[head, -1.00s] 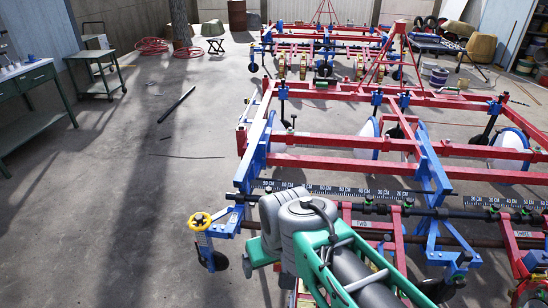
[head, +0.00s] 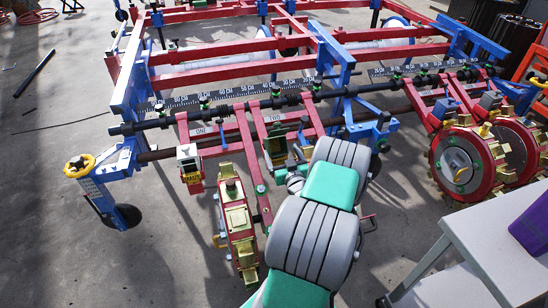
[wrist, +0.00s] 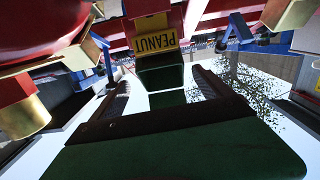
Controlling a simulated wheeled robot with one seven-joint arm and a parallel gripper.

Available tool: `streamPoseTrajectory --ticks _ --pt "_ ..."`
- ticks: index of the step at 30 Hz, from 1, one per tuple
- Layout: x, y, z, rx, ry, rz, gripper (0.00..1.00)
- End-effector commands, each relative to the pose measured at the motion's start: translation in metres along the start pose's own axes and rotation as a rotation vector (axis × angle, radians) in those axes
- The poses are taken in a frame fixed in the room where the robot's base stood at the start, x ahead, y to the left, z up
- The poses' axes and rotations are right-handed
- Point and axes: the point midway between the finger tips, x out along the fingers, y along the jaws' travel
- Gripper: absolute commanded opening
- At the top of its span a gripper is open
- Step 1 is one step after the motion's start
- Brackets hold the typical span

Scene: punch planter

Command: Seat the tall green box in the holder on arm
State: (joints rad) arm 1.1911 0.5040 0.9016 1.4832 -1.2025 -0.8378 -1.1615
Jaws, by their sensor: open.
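In the wrist view, my gripper (wrist: 160,92) is open, its two dark fingers apart. A green box (wrist: 162,78) shows between or just beyond the fingertips; I cannot tell if they touch it. A red part with a yellow PEANUT label (wrist: 157,42) is directly above it in the picture. In the head view, a green box (head: 276,148) sits on the red arm marked TWO (head: 280,117), close to my wrist. My gripper is hidden there behind my arm. The red arm marked ONE (head: 203,130) is to its left. The holder cannot be made out clearly.
A red and yellow planter unit (head: 238,222) hangs left of my arm. A large red toothed wheel (head: 462,165) stands at the right. A pale table (head: 490,235) with a purple object (head: 532,228) is at lower right. Open floor lies at left.

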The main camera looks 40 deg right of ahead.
Motion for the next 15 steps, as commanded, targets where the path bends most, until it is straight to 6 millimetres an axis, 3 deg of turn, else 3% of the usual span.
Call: streamPoseTrajectory --ticks 5,15 --pt "0.012 -0.002 -0.002 0.031 0.051 -0.012 0.89" --pt "0.067 -0.005 -0.002 0.029 0.050 -0.015 0.89"
